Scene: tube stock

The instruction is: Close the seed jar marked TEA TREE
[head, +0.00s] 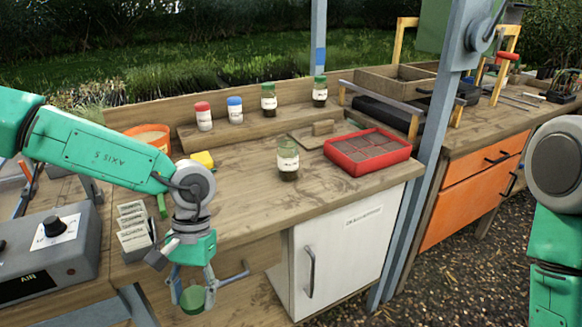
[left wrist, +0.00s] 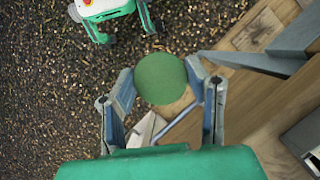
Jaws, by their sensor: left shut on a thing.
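My left gripper (head: 193,291) is shut on a round green lid (left wrist: 160,78). It holds the lid in front of and below the bench's front edge, at the lower left of the head view. A glass jar (head: 288,161) with a white label and dark contents stands upright on the bench, right of and beyond the gripper. Its top looks open, with no coloured lid like those of the shelf jars. The label is too small to read. My right arm shows at the right edge, but its gripper is out of view.
Several lidded jars stand on the back shelf, including a red-lidded jar (head: 203,116) and a blue-lidded jar (head: 235,110). A red tray (head: 338,164) lies right of the open jar. A packet rack (head: 134,240) stands at left. The bench (head: 240,200) before the jar is clear.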

